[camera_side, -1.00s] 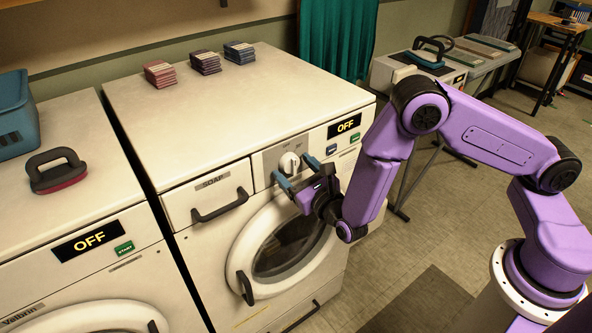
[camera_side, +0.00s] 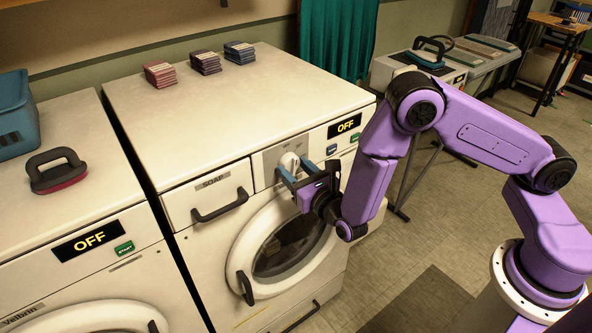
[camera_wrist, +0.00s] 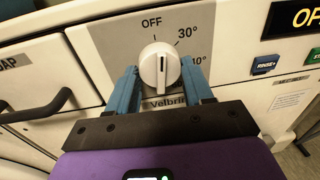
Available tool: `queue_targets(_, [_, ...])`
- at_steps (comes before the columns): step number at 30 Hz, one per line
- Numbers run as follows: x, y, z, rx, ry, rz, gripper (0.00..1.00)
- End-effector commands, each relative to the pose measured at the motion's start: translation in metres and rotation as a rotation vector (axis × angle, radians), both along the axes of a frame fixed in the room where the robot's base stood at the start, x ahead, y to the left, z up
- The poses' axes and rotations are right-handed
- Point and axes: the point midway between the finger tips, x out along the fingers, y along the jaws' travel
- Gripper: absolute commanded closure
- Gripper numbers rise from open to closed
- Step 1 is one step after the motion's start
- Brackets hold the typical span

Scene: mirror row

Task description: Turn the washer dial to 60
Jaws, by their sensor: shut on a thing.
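The washer dial (camera_wrist: 159,65) is a round white knob with an upright ridge and a short dark line on it. In the wrist view OFF is printed above it, 30° at upper right and a partly hidden number at right. The lower part of the dial's scale is hidden. The washer's display (camera_side: 344,126) reads OFF.
The soap drawer handle (camera_side: 221,206) juts out left of the dial, and the round door (camera_side: 255,283) is below. A second washer, with its own OFF display (camera_side: 90,238), stands at left. Stacked cloths (camera_side: 160,73) lie on top at the back.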

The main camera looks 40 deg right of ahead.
Motion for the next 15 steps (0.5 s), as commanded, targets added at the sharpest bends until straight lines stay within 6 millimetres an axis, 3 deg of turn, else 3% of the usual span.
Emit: queue_targets(15, [-0.0006,0.0016,0.0016,0.476,0.001,0.001,0.79])
